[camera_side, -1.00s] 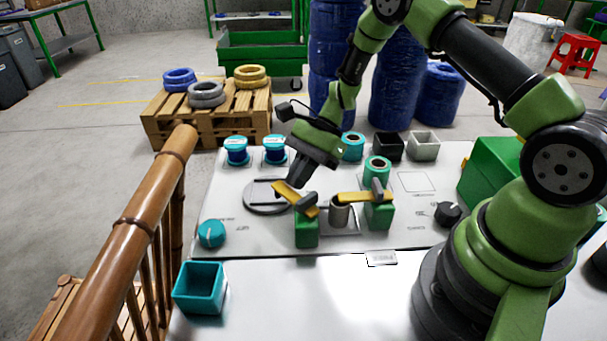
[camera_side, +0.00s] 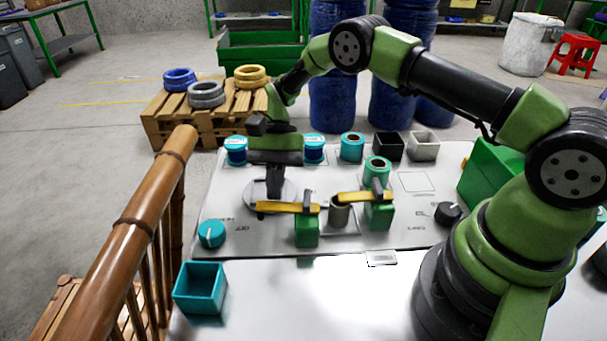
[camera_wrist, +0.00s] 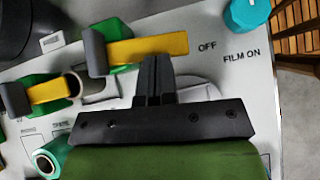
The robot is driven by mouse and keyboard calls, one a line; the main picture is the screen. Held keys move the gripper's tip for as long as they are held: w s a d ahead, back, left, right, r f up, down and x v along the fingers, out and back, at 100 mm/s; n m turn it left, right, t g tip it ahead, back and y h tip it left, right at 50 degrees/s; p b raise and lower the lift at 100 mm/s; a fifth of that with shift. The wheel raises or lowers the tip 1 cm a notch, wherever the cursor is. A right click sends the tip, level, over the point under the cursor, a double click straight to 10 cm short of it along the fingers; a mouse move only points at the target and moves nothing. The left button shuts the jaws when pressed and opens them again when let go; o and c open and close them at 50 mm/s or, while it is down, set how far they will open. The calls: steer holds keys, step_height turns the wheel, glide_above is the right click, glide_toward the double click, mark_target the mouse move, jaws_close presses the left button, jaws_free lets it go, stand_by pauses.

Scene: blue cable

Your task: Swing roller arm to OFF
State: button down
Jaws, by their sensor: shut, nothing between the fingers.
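The left roller arm is a yellow bar (camera_side: 285,207) with a dark upright piece, on a green block (camera_side: 307,232). Its free end points left over the panel. In the wrist view the yellow bar (camera_wrist: 148,48) points right, towards the printed OFF label (camera_wrist: 207,48), with a gap between them. My gripper (camera_side: 274,195) is shut and empty, pointing down at the far side of the bar. In the wrist view its fingertips (camera_wrist: 155,62) are right by the bar's edge; contact looks likely but is not certain.
A second yellow arm (camera_side: 362,197) on a green block stands right, by a metal cylinder (camera_side: 340,215). A teal knob (camera_side: 211,234) is front left, and a round grey disc (camera_side: 262,190) lies under my gripper. Teal spools (camera_side: 352,147) line the back.

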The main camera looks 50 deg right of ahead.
steer(key=shift+s+a, duration=0.1)
steer(key=shift+a, duration=0.5)
stand_by(0.4)
steer(key=v, duration=0.7)
steer(key=shift+d+r, duration=0.15)
steer(key=shift+r, duration=0.05)
